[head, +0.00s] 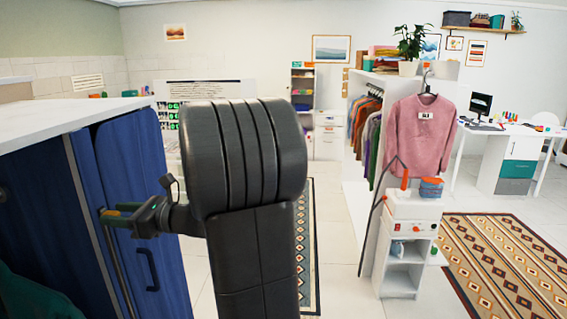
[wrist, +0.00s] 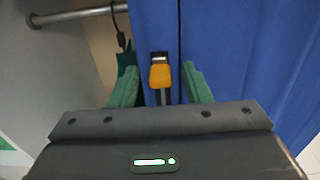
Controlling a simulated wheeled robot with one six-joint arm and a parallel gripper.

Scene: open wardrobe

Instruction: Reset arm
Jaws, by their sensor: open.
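My gripper (head: 122,216) is at the left of the head view, at the edge of the open wardrobe's blue door (head: 133,160). In the wrist view, its two green fingers (wrist: 160,78) stand apart, so it is open. A small piece with an orange-yellow top (wrist: 160,76) shows between the fingers, in front of the blue surface (wrist: 245,50); I cannot tell whether it touches them. My thick dark arm fills the middle of the head view and hides part of the room.
The wardrobe's pale top (head: 70,115) is above my gripper. A metal rod (wrist: 80,14) with a dark hanging item (wrist: 123,45) is inside, near the fingers. At right stand a clothes rack, a pink sweater (head: 419,135) and a white cart (head: 410,225). Floor between is open.

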